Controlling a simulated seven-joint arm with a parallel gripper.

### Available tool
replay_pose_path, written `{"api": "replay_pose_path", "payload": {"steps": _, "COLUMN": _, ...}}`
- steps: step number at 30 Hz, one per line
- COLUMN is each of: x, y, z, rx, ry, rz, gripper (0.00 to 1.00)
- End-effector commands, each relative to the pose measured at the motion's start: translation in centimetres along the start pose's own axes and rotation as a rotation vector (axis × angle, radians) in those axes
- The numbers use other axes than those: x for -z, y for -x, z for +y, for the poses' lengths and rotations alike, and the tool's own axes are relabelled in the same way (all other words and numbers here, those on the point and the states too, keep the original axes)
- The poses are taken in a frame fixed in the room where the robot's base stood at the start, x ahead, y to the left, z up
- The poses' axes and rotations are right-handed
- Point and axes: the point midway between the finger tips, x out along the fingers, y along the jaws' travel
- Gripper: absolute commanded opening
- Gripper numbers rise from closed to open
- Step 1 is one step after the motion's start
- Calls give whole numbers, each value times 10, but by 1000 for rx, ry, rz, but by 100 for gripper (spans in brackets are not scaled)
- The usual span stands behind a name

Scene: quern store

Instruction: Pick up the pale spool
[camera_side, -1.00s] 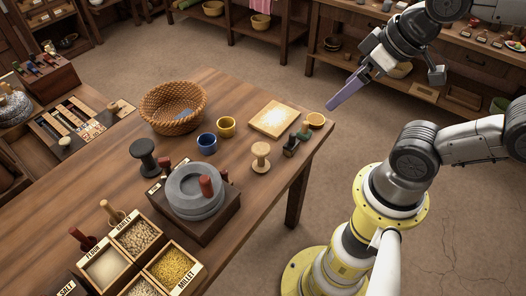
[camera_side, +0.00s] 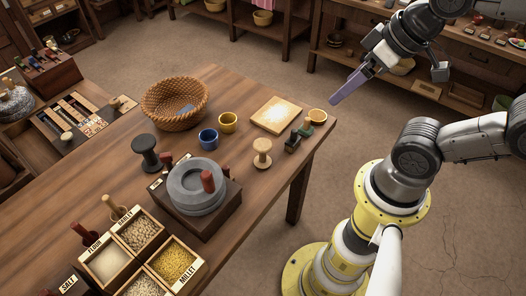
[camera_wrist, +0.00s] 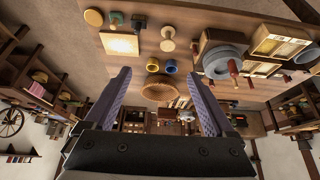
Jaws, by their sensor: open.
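The pale spool (camera_side: 262,152) stands upright on the wooden table near its right edge, in the side view. It also shows in the wrist view (camera_wrist: 168,38), at the upper middle, apart from my fingers. My gripper (camera_side: 338,100) is in the air to the right of the table's far right corner, up and right of the spool in the side view. In the wrist view its two purple fingers (camera_wrist: 158,100) are spread wide with nothing between them. A dark spool (camera_side: 147,153) stands further left on the table.
Near the pale spool are a small dark and green object (camera_side: 297,138), a pale square board (camera_side: 273,115), a yellow cup (camera_side: 228,122) and a blue cup (camera_side: 208,138). A stone quern (camera_side: 196,187), a wicker basket (camera_side: 174,103) and grain boxes (camera_side: 174,263) stand further left.

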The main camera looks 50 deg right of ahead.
Motion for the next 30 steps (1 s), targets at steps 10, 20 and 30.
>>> {"api": "replay_pose_path", "payload": {"steps": 10, "x": 0, "y": 0, "z": 0, "rx": 1, "ry": -2, "rz": -3, "gripper": 74}}
{"api": "replay_pose_path", "payload": {"steps": 20, "x": -11, "y": -60, "z": -21, "rx": 179, "ry": -344, "rz": -443, "gripper": 74}}
{"api": "replay_pose_path", "payload": {"steps": 30, "x": 1, "y": -157, "z": -42, "rx": 649, "ry": -1091, "rz": -930, "gripper": 74}}
